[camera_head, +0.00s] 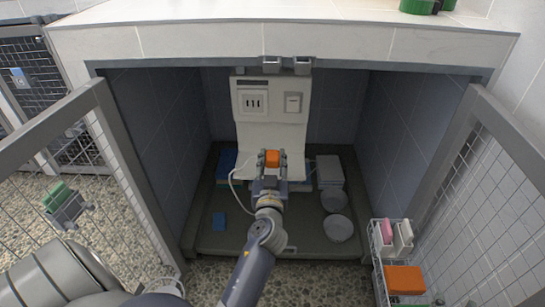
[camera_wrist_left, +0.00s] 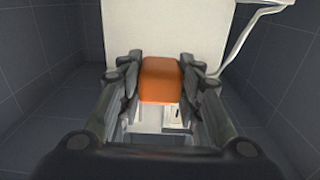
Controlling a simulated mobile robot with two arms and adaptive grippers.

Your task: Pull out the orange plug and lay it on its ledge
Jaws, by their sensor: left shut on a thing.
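The orange plug (camera_head: 272,158) is between the fingers of my left gripper (camera_head: 271,160), in front of the lower part of the white panel (camera_head: 270,132). In the left wrist view the orange plug (camera_wrist_left: 160,80) fills the gap between both fingers of my left gripper (camera_wrist_left: 160,85), which is shut on it. A white cord (camera_head: 236,180) hangs in a loop left of the gripper. The ledge cannot be made out for certain; a pale surface shows partly behind the gripper. Whether the plug still touches a socket is hidden. My right gripper is not in view.
The kennel has tiled side walls and a dark floor tray (camera_head: 230,242). A blue item (camera_head: 219,222) lies at left. Open mesh doors (camera_head: 478,190) flank the opening.

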